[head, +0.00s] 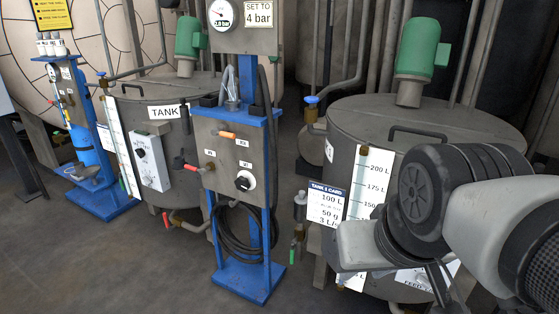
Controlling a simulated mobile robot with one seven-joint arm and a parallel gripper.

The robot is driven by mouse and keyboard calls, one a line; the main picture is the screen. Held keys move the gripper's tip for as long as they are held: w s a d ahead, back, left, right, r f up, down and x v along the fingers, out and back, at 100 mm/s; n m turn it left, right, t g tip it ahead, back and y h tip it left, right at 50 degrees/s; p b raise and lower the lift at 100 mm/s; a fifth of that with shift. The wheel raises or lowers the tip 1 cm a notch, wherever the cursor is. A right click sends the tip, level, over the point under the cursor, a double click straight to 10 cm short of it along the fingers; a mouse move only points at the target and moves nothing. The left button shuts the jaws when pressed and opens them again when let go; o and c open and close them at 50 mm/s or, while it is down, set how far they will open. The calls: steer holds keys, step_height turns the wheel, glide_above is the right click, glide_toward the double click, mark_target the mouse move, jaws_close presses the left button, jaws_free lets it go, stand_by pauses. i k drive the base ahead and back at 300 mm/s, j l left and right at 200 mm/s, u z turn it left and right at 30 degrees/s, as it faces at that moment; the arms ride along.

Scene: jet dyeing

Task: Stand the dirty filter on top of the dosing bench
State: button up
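I cannot pick out the dirty filter in this view. No bench that I can name for sure as the dosing bench shows either. My arm comes in from the right edge, and my gripper (438,285) hangs low in front of the right tank.
A blue stand (257,270) with a valve panel and pressure gauge (222,15) stands mid-view. A steel tank (345,120) with a green motor (420,50) is at right, another (160,105) behind. A blue stand (105,200) bearing bottles is left. Floor (120,265) is clear front left.

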mark_target(302, 198)
steer(key=i+j+z, duration=0.45)
steer(key=j, duration=0.3)
steer(key=i+j+z, duration=0.25)
steer(key=i+j, duration=0.2)
steer(key=j, duration=0.2)
steer(key=i+j+z, duration=0.15)
steer(key=j, duration=0.2)
steer(key=i+j+z, duration=0.15)
steer(key=i+j, duration=0.1)
steer(key=j, duration=0.1)
